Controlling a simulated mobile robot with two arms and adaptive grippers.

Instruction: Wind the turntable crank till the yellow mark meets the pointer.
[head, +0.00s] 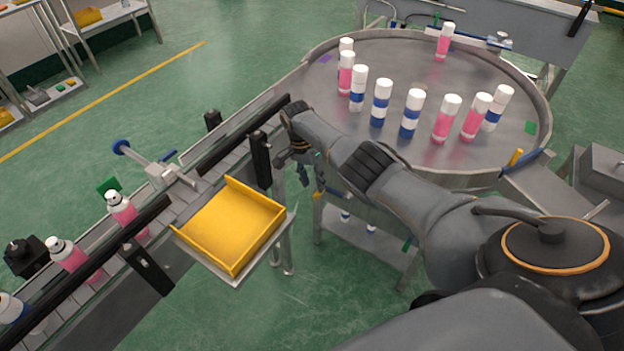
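The round steel turntable (480,82) stands at the upper right with several pink and blue-banded white-capped cans on it. A purple patch (325,58) and a green patch (531,127) lie on its surface. I cannot make out the crank for certain. My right gripper (300,172) hangs between the conveyor and the turntable, pointing down; its fingers are small and dark. My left gripper is out of view.
A conveyor (190,196) with pink cans runs along the left. A yellow tray (232,222) sits beside it, just below my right gripper in the picture. My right arm covers part of the turntable's near side. Green floor is open at the upper left.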

